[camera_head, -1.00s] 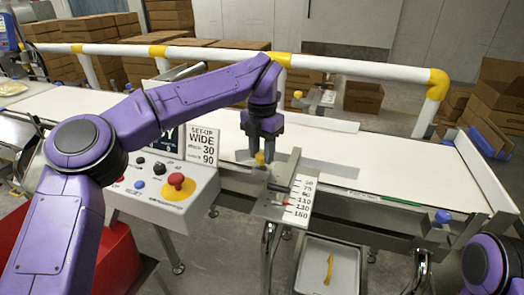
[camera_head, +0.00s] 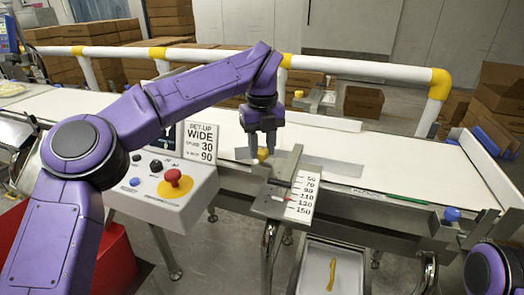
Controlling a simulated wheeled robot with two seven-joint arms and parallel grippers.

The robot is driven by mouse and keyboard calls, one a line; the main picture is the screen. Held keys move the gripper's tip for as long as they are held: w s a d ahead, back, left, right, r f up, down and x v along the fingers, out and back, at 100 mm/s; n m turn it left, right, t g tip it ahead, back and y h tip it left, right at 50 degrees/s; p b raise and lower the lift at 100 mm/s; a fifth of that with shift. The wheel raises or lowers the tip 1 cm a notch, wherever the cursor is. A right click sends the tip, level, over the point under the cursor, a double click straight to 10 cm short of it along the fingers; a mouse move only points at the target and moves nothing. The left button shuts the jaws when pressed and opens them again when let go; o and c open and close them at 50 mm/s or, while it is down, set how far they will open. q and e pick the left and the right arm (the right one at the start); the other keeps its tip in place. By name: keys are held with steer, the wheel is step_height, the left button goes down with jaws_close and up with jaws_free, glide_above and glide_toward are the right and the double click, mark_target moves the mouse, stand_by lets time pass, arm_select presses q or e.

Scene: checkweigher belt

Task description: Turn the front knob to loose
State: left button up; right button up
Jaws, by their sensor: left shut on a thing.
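The front knob (camera_head: 263,154) is a small yellow knob on the near side rail, beside the front scale plate (camera_head: 301,197) with its printed numbers. My left gripper (camera_head: 263,152) points down from above and is shut on the knob, whose upper part is partly hidden between the fingers. A second yellow knob (camera_head: 298,94) shows at the far side of the belt. My right gripper is out of view; only a part of my right arm shows at the lower right corner.
A control box with a red stop button (camera_head: 173,177) stands left of the scale. A set-up sign (camera_head: 201,143) reads WIDE, 30 and 90. The white belt (camera_head: 390,165) is bare. A grey tray (camera_head: 305,268) holding a yellow strip sits below. A white and yellow guard rail (camera_head: 360,67) runs behind.

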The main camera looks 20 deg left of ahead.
mark_target(262, 150)
arm_select(q)
steer(key=n+b, duration=0.2)
steer(key=n, duration=0.2)
steer(key=shift+n+b, duration=0.95)
steer(key=shift+n, duration=0.65)
steer(key=shift+r, duration=0.1)
steer(key=o, duration=1)
steer(key=shift+o, duration=0.2)
step_height(262, 150, up, 10)
steer(key=p, duration=0.5)
steer(key=shift+r, duration=0.25)
